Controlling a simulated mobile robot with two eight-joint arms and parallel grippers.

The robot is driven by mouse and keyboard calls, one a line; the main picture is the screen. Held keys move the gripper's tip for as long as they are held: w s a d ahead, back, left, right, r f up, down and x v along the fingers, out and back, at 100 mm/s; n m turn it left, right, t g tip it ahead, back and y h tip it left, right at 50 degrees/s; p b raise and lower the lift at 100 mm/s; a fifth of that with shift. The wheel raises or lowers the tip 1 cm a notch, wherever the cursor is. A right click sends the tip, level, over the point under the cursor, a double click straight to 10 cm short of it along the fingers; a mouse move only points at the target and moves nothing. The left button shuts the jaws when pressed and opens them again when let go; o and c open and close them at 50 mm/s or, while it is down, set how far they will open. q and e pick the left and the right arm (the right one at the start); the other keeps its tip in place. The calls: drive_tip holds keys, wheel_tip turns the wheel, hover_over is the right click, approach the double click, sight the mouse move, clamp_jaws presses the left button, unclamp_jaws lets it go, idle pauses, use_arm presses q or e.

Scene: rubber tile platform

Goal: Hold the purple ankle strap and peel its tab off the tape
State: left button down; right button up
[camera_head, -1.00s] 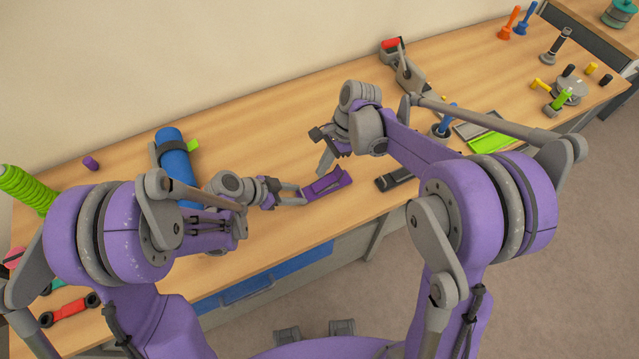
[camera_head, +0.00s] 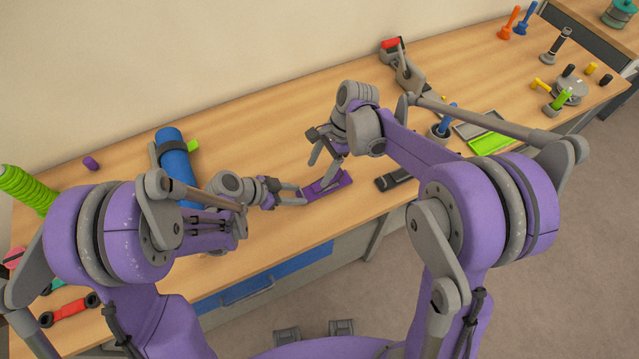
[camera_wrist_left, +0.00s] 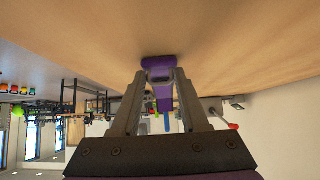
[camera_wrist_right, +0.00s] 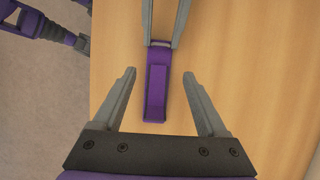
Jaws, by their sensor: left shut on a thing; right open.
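The purple ankle strap (camera_head: 330,186) lies on the bench near its front edge. My left gripper (camera_head: 304,194) is shut on the strap's left end, close to the bench top. In the left wrist view the strap (camera_wrist_left: 158,62) shows at and between the fingertips. My right gripper (camera_head: 323,168) is open above the strap. In the right wrist view its fingers (camera_wrist_right: 160,74) stand apart on either side of the strap (camera_wrist_right: 155,92), touching nothing. A raised flat section shows along the strap's middle. I cannot tell the tab from the tape.
A dark grey strap-like item (camera_head: 393,180) lies right of the purple strap. A blue roll (camera_head: 177,165) lies behind my left arm. A grey device with a red top (camera_head: 402,66) stands at the back. The bench behind the strap is clear.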

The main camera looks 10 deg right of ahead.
sight(340, 174)
drive_tip(key=shift+s+f, duration=0.1)
drive_tip(key=shift+f, duration=0.15)
drive_tip(key=v, duration=0.6)
idle(0.5)
drive_tip(key=d+r+t+h, duration=0.1)
drive_tip(key=d+r+h, duration=0.2)
drive_tip(key=h, duration=0.1)
drive_tip(key=f, duration=1.2)
drive_tip(key=shift+w+d, duration=0.2)
drive_tip(key=shift+w, duration=0.1)
clamp_jaws()
